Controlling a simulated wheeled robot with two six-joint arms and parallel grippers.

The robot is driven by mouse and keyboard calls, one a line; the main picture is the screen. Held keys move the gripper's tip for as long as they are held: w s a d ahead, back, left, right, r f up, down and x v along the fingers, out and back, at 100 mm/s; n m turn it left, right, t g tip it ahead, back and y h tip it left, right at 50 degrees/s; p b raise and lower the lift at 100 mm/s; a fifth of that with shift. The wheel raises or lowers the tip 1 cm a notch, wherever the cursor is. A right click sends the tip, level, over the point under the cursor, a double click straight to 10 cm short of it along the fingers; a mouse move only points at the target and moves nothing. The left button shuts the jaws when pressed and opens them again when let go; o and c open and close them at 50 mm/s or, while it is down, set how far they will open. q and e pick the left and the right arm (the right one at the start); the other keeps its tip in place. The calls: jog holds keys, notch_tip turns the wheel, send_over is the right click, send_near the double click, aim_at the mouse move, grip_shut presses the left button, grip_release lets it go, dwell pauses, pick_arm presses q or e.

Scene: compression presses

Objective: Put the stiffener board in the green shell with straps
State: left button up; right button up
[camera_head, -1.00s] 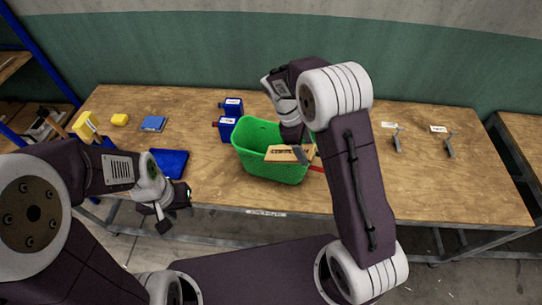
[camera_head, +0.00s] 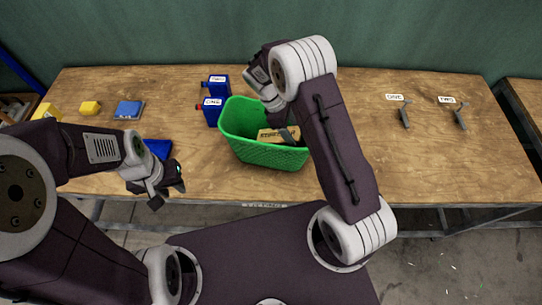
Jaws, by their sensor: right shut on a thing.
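The green shell (camera_head: 262,155) is an open, basket-like container near the table's front middle. I cannot make out its straps. The stiffener board (camera_head: 272,135) is a tan piece with dark lettering. It sits within the shell's opening, and I cannot tell whether it touches the bottom. My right gripper (camera_head: 289,136) reaches down into the shell and is shut on the board's right part, partly covering it. My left gripper (camera_head: 168,193) is open and empty, in front of the table edge to the left.
Blue containers labelled ONE (camera_head: 212,112) and TWO (camera_head: 217,86) stand behind the shell's left side. A blue pad (camera_head: 158,148) lies behind my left gripper. Two grey tools (camera_head: 405,115) lie at right, with clear table between.

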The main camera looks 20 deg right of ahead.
notch_tip(320, 180, down, 10)
jog(key=shift+r+p, duration=0.15)
jog(key=shift+p, duration=1)
jog(key=shift+s, duration=0.1)
jog(key=o, duration=1.3)
